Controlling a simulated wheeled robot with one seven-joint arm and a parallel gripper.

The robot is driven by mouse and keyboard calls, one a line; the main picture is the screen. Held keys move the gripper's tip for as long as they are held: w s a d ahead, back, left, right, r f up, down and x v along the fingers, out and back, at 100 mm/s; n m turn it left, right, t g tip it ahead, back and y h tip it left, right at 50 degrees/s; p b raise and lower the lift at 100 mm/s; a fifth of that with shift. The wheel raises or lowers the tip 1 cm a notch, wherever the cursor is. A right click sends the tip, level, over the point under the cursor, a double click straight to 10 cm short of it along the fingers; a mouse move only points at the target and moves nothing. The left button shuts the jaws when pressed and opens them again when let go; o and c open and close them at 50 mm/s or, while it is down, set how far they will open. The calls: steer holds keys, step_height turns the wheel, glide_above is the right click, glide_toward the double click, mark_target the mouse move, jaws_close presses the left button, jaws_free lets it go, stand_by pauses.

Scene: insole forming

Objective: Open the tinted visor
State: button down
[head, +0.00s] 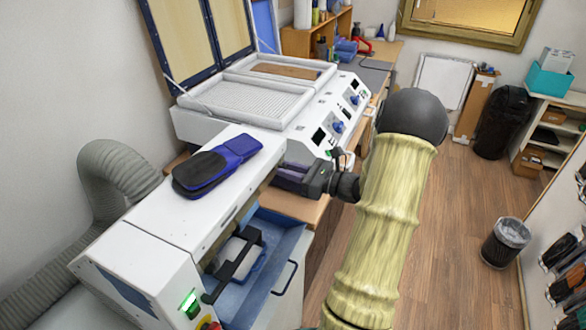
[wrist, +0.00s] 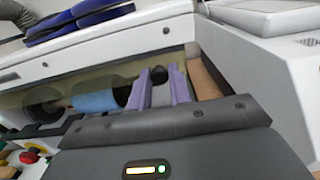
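The tinted visor (wrist: 118,72) shows in the wrist view as a yellowish see-through strip below the white machine's front edge, with a blue roller (wrist: 95,102) and dark parts behind it. In the head view it is mostly hidden under the machine's top. My gripper (head: 287,178) is beside the machine's front right end, pointing toward it. In the wrist view my gripper's two purple fingers (wrist: 161,88) are apart, close to the visor's right end. A greyish area shows between them; I cannot tell whether they touch the visor.
Blue-and-black insoles (head: 217,165) lie on the white machine (head: 165,215). A blue open drawer (head: 285,275) with a handle is below. A white forming press (head: 245,98) stands behind. A grey hose (head: 110,165) is at left.

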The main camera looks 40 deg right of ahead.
steer(key=r+g+h+p, duration=0.1)
steer(key=p, duration=0.1)
steer(key=g+p, duration=0.2)
steer(key=r+g+h+p, duration=0.1)
steer(key=p, duration=0.2)
steer(key=shift+s+d+r+g+h, duration=0.2)
steer(key=shift+s+r+g+h, duration=0.1)
steer(key=shift+r, duration=0.05)
steer(key=g+h+p, duration=0.1)
steer(key=p, duration=0.1)
steer(key=r+g+p, duration=0.1)
steer(key=g+p, duration=0.1)
steer(key=p, duration=0.1)
steer(key=shift+d+r+h, duration=0.1)
steer(key=shift+r+h, duration=0.15)
steer(key=shift+h, duration=0.15)
steer(key=shift+w+a+r+g+h+p, duration=0.15)
steer(key=shift+w+r+g+h+p, duration=0.15)
steer(key=shift+g+h+p, duration=0.8)
steer(key=shift+w+a+r+g+h+p, duration=0.15)
steer(key=shift+r+g+h+p, duration=0.35)
steer(key=shift+g+p, duration=1.1)
steer(key=shift+w+a+r+g+h+p, duration=0.1)
steer(key=shift+w+r+g+h+p, duration=0.15)
steer(key=shift+g+h+p, duration=1.1)
steer(key=shift+g+y+b, duration=0.25)
steer(key=shift+g+b, duration=0.15)
steer(key=shift+g, duration=0.15)
